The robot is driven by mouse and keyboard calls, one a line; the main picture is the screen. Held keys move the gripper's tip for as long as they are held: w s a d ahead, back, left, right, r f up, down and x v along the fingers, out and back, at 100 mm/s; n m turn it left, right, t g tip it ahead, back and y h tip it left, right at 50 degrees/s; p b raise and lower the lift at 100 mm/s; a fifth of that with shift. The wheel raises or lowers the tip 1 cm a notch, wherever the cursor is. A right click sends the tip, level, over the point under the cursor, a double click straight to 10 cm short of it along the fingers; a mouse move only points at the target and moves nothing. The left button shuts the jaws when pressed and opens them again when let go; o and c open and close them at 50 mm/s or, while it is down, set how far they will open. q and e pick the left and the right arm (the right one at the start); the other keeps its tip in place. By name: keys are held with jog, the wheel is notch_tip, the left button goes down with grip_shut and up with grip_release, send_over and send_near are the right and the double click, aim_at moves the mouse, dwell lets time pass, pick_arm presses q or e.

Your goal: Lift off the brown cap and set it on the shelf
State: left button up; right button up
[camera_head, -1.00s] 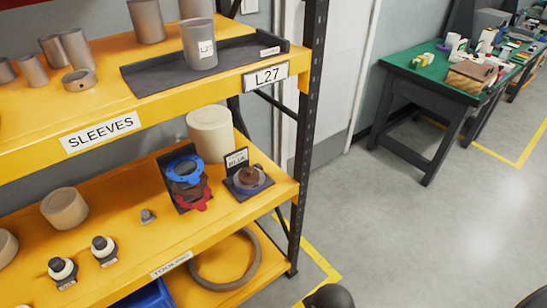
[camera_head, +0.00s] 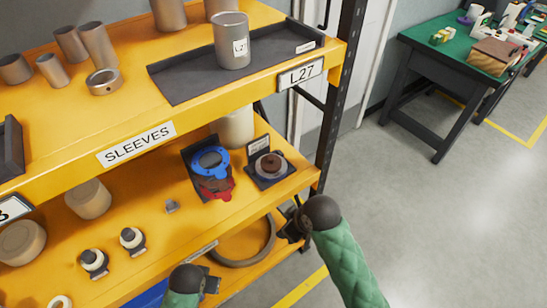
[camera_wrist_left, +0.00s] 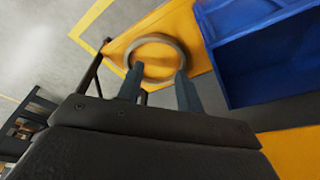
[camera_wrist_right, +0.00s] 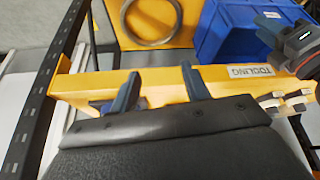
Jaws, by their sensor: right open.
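The brown cap (camera_head: 269,163) sits on a round grey piece on a dark stand at the right end of the middle shelf (camera_head: 237,207) in the head view. My right gripper (camera_head: 291,222) is in front of that shelf's right end, below and to the right of the cap. In the right wrist view its fingers (camera_wrist_right: 158,88) are apart with nothing between them. My left gripper (camera_head: 212,282) is low in front of the shelf unit. In the left wrist view its fingers (camera_wrist_left: 160,80) are apart and empty.
Blue and red ring pieces (camera_head: 211,162) stand just left of the cap. The upper shelf (camera_head: 220,95) overhangs the middle one, and a dark post (camera_head: 341,95) rises at the right. A large grey ring (camera_head: 262,245) and a blue bin (camera_wrist_left: 262,55) are on the lower shelf.

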jog(key=w+a+r+n+g, duration=0.1)
jog(key=w+a+r+n, duration=0.3)
jog(key=w+a+n, duration=0.3)
notch_tip(320, 180, up, 4)
jog(key=n+g+h+p, duration=0.15)
jog(key=n+h, duration=0.35)
jog(key=n, duration=0.6)
send_over(271, 158)
jog(key=a, duration=0.1)
jog(key=f+p, duration=0.1)
jog(key=f, duration=0.1)
jog(key=d+f+p, duration=0.1)
jog(key=f, duration=0.1)
jog(key=shift+p, duration=0.3)
pick_arm(q)
jog(key=s+f, duration=0.3)
jog(key=f, duration=1)
jog(key=s+a+f, duration=0.1)
jog(key=s+f, duration=0.3)
jog(key=f, duration=1)
jog(key=s+a+f, duration=0.1)
jog(key=s+f, duration=0.3)
jog(key=f, duration=0.9)
jog(key=shift+s+f+g, duration=0.15)
jog(key=shift+s+g, duration=0.05)
jog(key=shift+g, duration=0.2)
pick_arm(e)
jog(key=shift+f, duration=0.55)
pick_arm(q)
jog(key=shift+a, duration=0.1)
